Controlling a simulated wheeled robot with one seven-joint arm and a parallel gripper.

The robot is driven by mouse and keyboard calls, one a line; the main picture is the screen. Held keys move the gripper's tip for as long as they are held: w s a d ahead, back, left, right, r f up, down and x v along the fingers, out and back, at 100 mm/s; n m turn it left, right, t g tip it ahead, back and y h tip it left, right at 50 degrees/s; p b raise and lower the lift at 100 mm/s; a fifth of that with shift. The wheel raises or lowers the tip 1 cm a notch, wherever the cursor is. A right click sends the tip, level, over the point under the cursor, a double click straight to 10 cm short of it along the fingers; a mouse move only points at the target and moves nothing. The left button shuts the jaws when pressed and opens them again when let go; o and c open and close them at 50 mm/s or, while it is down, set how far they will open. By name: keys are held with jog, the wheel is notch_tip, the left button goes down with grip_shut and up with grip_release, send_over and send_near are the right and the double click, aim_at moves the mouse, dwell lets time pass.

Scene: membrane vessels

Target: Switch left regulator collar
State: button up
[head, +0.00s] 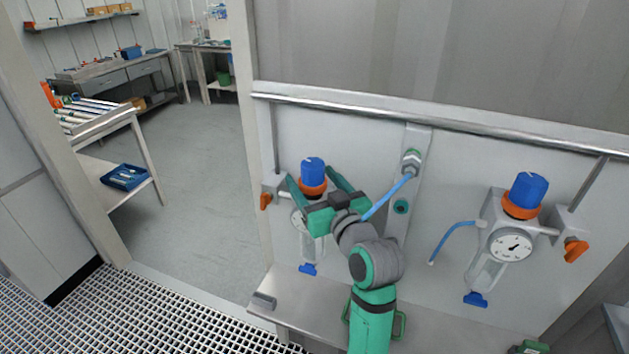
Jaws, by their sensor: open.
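The left regulator is mounted on the white panel, with a blue knob (312,170) on top and an orange collar (313,188) beneath it. My gripper (312,176) is open, its two green fingers spread to the left and right of the knob and collar in this view. I cannot tell whether the fingers touch them or how far in front they are. My gripper's palm hides much of the regulator body and its gauge (298,220). A small orange lever (265,201) shows left of the collar, and a blue valve handle (308,269) below.
A second regulator with blue knob (530,190), orange collar (521,207) and gauge (510,245) is on the right. A blue hose (390,194) runs from the centre fitting (411,160) behind my wrist. A metal rail (440,118) crosses above. A ledge (440,322) lies below.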

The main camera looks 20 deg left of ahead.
jog(key=shift+a, duration=0.1)
jog(key=shift+s, duration=0.1)
jog(key=c, duration=1.5)
jog(key=shift+f, duration=0.75)
jog(key=o, duration=1.4)
jog(key=shift+o, duration=0.5)
